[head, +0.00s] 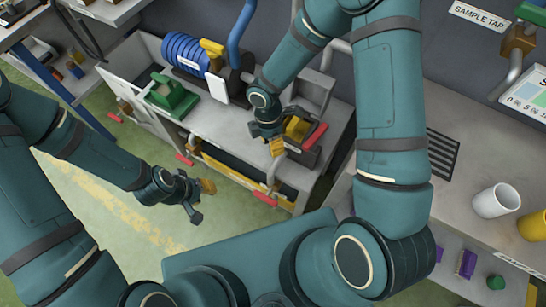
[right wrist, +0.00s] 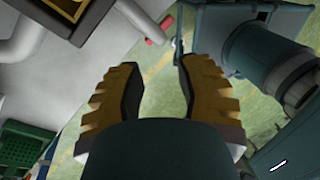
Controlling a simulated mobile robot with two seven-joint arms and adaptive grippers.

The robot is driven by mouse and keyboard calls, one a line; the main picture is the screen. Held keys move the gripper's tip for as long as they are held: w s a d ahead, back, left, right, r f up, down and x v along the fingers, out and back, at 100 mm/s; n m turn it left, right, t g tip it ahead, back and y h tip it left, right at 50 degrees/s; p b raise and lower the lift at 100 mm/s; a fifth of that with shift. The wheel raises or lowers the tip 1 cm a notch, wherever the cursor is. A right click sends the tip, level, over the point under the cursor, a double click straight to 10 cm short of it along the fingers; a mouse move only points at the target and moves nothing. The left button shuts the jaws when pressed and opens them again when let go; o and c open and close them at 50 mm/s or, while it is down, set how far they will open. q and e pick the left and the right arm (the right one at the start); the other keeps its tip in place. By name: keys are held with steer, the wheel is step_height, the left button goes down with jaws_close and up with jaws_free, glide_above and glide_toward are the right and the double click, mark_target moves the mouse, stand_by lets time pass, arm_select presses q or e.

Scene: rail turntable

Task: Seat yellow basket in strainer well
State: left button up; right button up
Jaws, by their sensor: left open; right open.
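A yellow piece (head: 298,128), which looks like the yellow basket, is at a dark housing (head: 303,155) on the bench, beside my right gripper. I cannot tell whether it sits fully down in the well. A dark opening with a yellow edge (right wrist: 78,12) shows at the top left of the right wrist view, cut off by the frame. My right gripper (head: 276,146) is open just left of the yellow piece. In the right wrist view its fingers (right wrist: 160,85) are apart with only floor seen between them. My left gripper (head: 203,200) is open and empty over the green floor.
A green basket-like piece (head: 172,97) stands on the bench's left part, near a blue coil (head: 186,52). Red-ended handles (head: 265,198) stick out from the bench front. A white mug (head: 496,201) stands on the right counter.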

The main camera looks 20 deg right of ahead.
steer(key=s+a+f+m+t+y, duration=0.1)
steer(key=s+m+t+y, duration=0.1)
steer(key=m, duration=0.8)
steer(key=s+a+f+m+t+y, duration=0.2)
steer(key=s+m, duration=0.3)
steer(key=m, duration=0.6)
steer(key=shift+s, duration=0.25)
steer(key=shift+d, duration=0.15)
